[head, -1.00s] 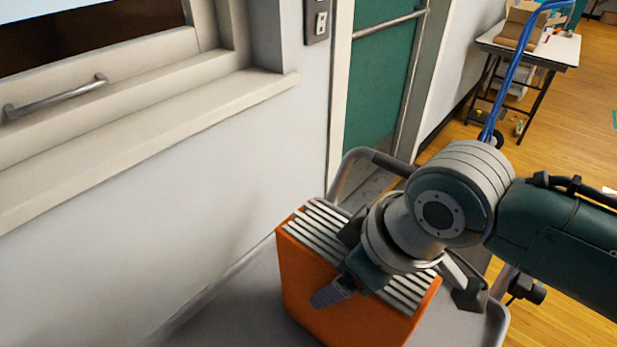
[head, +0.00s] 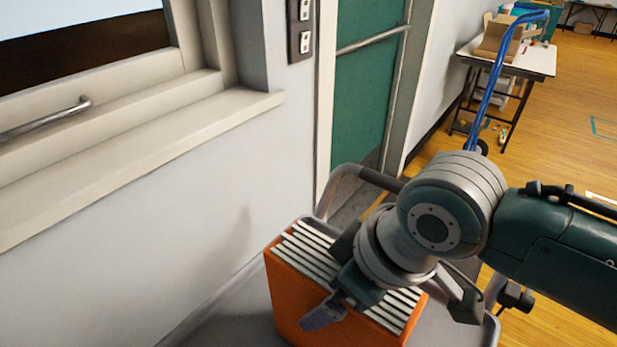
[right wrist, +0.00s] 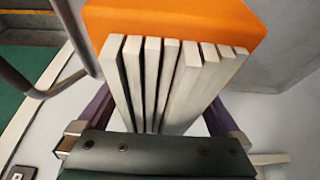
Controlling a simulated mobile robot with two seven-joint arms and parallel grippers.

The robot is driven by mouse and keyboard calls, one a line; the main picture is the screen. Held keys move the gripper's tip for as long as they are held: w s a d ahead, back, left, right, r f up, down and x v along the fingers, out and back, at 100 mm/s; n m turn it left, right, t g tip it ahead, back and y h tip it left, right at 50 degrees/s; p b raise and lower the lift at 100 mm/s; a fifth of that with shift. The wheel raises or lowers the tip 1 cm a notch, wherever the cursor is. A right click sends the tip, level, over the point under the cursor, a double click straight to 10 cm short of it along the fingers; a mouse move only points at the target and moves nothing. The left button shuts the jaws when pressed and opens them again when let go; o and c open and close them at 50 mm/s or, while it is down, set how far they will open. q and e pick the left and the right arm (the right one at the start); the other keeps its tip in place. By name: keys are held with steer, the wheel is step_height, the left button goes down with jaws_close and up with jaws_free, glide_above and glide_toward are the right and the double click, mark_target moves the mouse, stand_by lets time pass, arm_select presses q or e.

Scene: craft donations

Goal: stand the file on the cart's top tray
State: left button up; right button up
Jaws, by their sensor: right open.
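The file (head: 295,298) is an orange box with several pale dividers showing at its open top. It stands upright at the cart's top tray (head: 232,325), close to the wall; its bottom edge is out of frame, so its contact with the tray is hidden. In the right wrist view the file's orange side (right wrist: 175,18) and dividers fill the middle. My right gripper (head: 350,292) is over the file's top, open, with one purple finger in front of the near orange face. The wrist view shows its fingers (right wrist: 160,108) on both sides of the dividers. My left gripper is out of view.
The cart's rail (head: 345,180) curves up behind the file. The wall and window sill (head: 150,150) run close along the left. A green door (head: 362,100) is behind. A table with boxes (head: 515,58) stands far right on open wooden floor.

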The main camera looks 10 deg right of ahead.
steer(key=p+v, duration=0.2)
steer(key=v, duration=0.8)
steer(key=shift+s+d+r, duration=0.1)
steer(key=shift+r, duration=0.25)
steer(key=shift+s, duration=0.2)
steer(key=s+d+m+h, duration=0.1)
steer(key=s+d+m, duration=0.1)
steer(key=s, duration=0.4)
steer(key=s+d+m+h, duration=0.1)
steer(key=s+d+m, duration=0.2)
steer(key=s, duration=0.4)
steer(key=shift+d+r+m+h, duration=0.3)
steer(key=shift+d+r, duration=0.2)
